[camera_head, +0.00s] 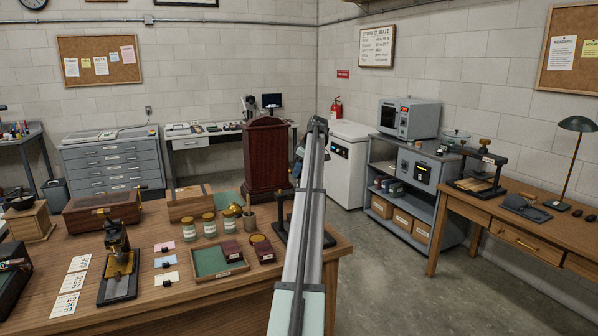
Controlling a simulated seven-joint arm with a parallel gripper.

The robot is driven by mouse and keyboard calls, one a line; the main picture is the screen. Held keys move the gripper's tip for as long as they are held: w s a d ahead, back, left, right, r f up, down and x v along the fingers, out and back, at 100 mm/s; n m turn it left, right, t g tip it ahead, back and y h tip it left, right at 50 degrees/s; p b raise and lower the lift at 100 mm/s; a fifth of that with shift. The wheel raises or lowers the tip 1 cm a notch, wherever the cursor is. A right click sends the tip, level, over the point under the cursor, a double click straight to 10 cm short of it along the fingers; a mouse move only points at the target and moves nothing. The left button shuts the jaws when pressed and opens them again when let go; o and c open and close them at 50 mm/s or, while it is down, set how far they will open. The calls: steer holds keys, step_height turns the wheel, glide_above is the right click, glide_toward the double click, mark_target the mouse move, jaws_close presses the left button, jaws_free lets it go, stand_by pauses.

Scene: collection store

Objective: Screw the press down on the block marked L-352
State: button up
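A dark press (497,172) with a screw knob on top stands on the wooden bench at the right. A small pale label shows on it, too small to read. A second dark frame (328,238), perhaps also a press, stands at the right end of the near table, mostly hidden behind my arm. I cannot read L-352 anywhere or tell which block carries it. My arm rises through the middle of the picture and bends away at its top.
The near wooden table (215,312) holds jars, a green-lined tray (212,262), number cards and a brass-and-black stand (118,268). A grey cart (408,190) stands left of the right bench (520,238). Floor between is clear.

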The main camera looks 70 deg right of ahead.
steer(key=o, duration=0.7)
steer(key=shift+d, duration=0.1)
steer(key=shift+o, duration=0.2)
steer(key=v, duration=1.3)
steer(key=shift+s+r, duration=0.2)
steer(key=shift+r, duration=0.15)
